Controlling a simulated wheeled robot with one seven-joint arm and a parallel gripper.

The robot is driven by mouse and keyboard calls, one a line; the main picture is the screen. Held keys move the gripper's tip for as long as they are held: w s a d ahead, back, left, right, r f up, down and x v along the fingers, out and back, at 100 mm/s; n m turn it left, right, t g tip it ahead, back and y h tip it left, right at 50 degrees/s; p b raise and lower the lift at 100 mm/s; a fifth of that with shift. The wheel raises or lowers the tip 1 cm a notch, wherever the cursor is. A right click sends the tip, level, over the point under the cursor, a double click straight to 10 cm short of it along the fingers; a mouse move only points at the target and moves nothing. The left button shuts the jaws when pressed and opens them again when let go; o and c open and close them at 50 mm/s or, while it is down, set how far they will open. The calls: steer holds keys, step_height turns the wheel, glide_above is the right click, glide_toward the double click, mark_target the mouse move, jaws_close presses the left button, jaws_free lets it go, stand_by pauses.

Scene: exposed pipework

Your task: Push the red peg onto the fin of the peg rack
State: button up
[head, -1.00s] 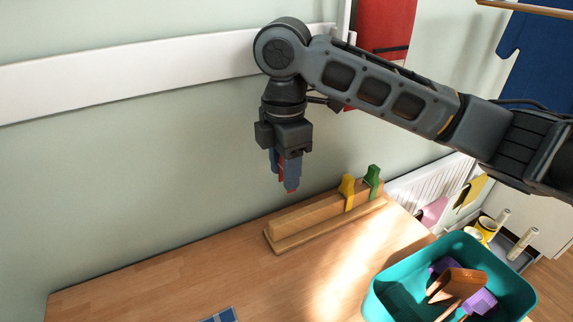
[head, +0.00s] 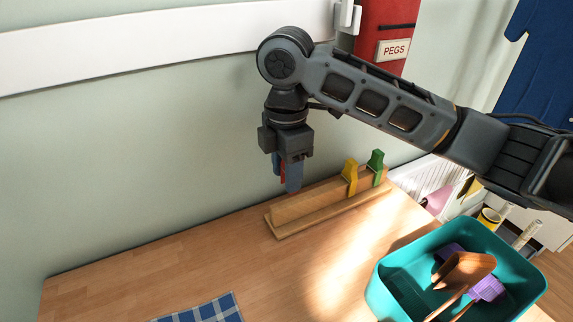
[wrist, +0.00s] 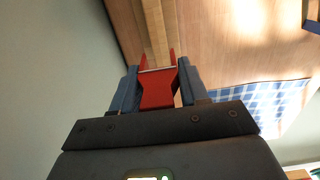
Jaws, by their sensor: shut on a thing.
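My gripper (head: 287,176) points down and is shut on the red peg (wrist: 157,88). In the head view only a sliver of the red peg (head: 283,172) shows between the blue fingers. In the wrist view its two prongs point away from the gripper, one on each side of the rack's wooden strip as seen from here. The wooden peg rack (head: 325,211) stands on the table by the wall, and the gripper is over its left part. I cannot tell whether the peg touches the fin. A yellow peg (head: 350,178) and a green peg (head: 375,167) sit on the rack's right part.
A teal bin (head: 395,292) with brown and purple things stands at the front right. A blue checked cloth (head: 205,308) lies at the table's front. The wall is close behind the rack. The table left of the rack is clear.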

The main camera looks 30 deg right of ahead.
mark_target(287, 203)
steer(key=shift+f+b, duration=1.15)
steer(key=shift+f, duration=1.2)
steer(key=shift+f+b, duration=0.8)
steer(key=shift+f, duration=0.75)
steer(key=o, duration=1.1)
steer(key=shift+r+p, duration=3.05)
steer(key=shift+r, duration=0.5)
steer(key=shift+s+a+f, duration=0.1)
